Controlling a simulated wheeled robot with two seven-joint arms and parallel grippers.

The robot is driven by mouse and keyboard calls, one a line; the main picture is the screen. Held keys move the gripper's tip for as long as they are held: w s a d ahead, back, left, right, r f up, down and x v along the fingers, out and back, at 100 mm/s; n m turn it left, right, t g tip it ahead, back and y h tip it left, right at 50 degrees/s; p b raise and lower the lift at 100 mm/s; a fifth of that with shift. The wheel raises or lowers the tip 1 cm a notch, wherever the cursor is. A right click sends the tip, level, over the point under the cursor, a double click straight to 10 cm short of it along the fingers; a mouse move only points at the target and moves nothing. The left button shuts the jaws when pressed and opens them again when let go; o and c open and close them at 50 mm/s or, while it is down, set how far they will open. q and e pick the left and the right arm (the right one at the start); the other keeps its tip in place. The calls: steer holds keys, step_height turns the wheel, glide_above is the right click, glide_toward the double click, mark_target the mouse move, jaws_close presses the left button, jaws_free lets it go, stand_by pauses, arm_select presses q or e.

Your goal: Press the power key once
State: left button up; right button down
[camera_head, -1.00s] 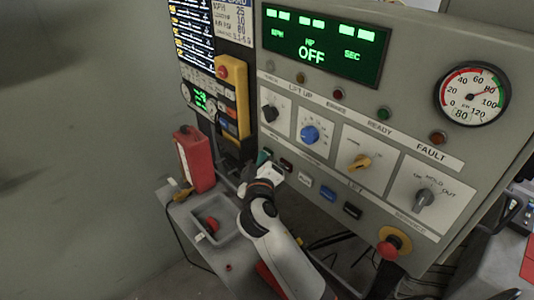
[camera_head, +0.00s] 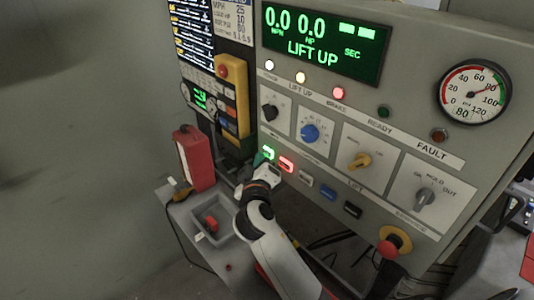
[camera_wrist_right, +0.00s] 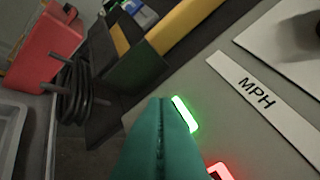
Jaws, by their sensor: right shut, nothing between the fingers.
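The control panel (camera_head: 400,130) has a row of keys along its lower left. The leftmost key (camera_head: 268,152) glows green and is likely the power key; its label is too small to read. It also shows in the right wrist view (camera_wrist_right: 187,114), partly behind my fingertips. My right gripper (camera_head: 261,158) is shut and empty, its teal fingertips (camera_wrist_right: 165,102) at the green key's edge. I cannot tell whether they touch it. The display (camera_head: 318,47) reads "0.0 0.0" and "LIFT UP". My left gripper is not in view.
A red-lit key (camera_head: 286,164) sits just right of the green one, followed by several more keys. A red emergency button (camera_head: 389,247) is at the lower right. A red box (camera_head: 194,158) and a grey tray (camera_head: 230,232) stand left of my arm.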

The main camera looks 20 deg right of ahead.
steer(key=shift+a, duration=0.15)
steer(key=a, duration=0.1)
steer(key=s+a+b, duration=0.1)
steer(key=a, duration=0.2)
steer(key=shift+s+a, duration=0.35)
steer(key=shift+s, duration=0.05)
stand_by(0.8)
